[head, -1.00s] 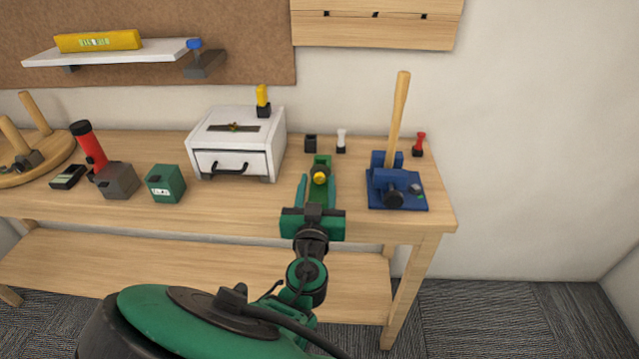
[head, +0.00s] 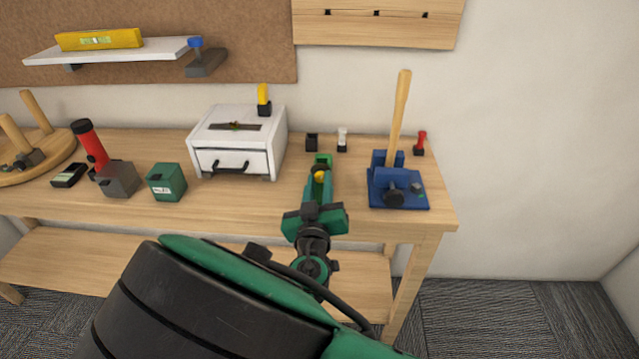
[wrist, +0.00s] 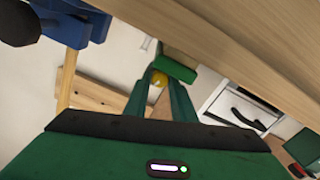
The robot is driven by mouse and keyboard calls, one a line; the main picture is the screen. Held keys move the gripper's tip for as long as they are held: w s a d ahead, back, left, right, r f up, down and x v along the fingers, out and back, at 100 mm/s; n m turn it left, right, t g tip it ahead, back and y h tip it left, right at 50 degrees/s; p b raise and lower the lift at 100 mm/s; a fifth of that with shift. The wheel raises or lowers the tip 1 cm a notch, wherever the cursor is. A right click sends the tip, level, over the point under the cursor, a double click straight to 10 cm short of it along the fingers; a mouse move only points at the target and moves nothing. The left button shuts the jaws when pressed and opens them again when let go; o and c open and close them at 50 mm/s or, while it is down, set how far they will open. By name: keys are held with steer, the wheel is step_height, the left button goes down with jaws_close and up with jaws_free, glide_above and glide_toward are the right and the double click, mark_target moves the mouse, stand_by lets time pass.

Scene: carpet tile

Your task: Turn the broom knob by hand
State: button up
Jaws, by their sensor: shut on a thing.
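The broom's wooden handle (head: 400,110) stands upright, leaning slightly, in a blue clamp (head: 412,201) at the bench's right end. A black round knob (head: 393,195) faces the front of the clamp. In the wrist view the blue clamp (wrist: 72,24) and dark knob (wrist: 18,22) show at the upper left, apart from my fingers. My gripper (head: 320,178) is left of the clamp, over the bench. It is shut on a small green and yellow thing; its yellow part (wrist: 158,78) shows between the fingers and a green block (wrist: 176,68) at the tips. Its full shape is hidden.
A white drawer box (head: 237,145) stands left of my gripper. A black holder (head: 311,142), a white-topped peg (head: 342,139) and a red-topped peg (head: 420,143) stand behind. A green box (head: 166,182) is farther left. Bare bench lies between gripper and clamp.

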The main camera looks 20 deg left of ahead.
steer(key=shift+n, duration=1.2)
steer(key=o, duration=1)
steer(key=shift+s, duration=0.1)
steer(key=v, duration=1)
steer(key=shift+s+d, duration=0.15)
steer(key=shift+s, duration=0.05)
